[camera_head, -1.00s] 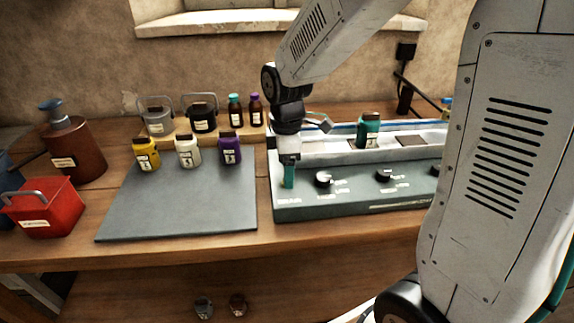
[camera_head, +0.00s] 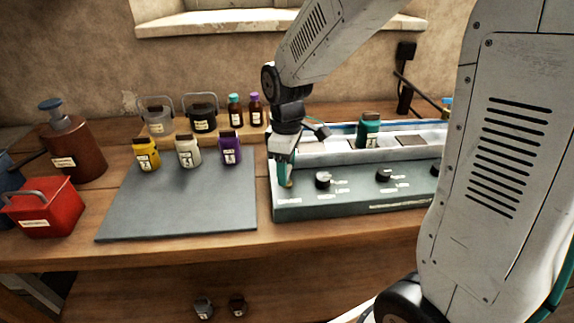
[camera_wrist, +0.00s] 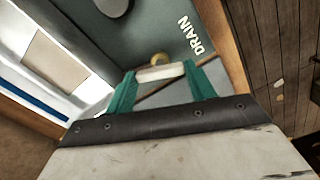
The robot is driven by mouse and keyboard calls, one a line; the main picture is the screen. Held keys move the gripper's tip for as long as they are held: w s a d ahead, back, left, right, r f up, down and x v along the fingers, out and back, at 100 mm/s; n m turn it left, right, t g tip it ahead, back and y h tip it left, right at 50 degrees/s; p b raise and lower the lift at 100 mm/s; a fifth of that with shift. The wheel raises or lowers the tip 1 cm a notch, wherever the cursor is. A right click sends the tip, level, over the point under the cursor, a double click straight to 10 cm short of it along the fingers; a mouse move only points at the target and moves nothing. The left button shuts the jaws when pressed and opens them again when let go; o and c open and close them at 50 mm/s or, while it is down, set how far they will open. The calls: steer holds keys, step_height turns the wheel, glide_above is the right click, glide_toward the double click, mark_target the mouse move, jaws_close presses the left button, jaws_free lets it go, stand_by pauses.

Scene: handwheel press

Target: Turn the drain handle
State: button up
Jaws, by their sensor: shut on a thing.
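The drain handle (camera_wrist: 160,73) shows in the wrist view as a pale bar on a brass-coloured mount, beside the white word DRAIN on the grey-green panel. My gripper (camera_wrist: 162,82) has its two green fingers shut on the bar, one at each end. In the head view my gripper (camera_head: 284,176) points down at the left end of the panel's front (camera_head: 350,200). The handle is mostly hidden there, with a small brass-coloured bit showing beside the fingertips.
Black knobs (camera_head: 323,180) sit along the panel to the right. A green jar (camera_head: 368,130) stands in the machine's top. A red box (camera_head: 45,210) stands at the far left.

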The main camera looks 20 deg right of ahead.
steer(key=m, duration=0.6)
steer(key=shift+m, duration=0.3)
steer(key=m, duration=0.6)
steer(key=shift+m, duration=0.3)
steer(key=o, duration=1)
steer(key=shift+r, duration=0.1)
step_height(320, 180, up, 8)
steer(key=shift+f, duration=0.15)
steer(key=shift+s, duration=0.1)
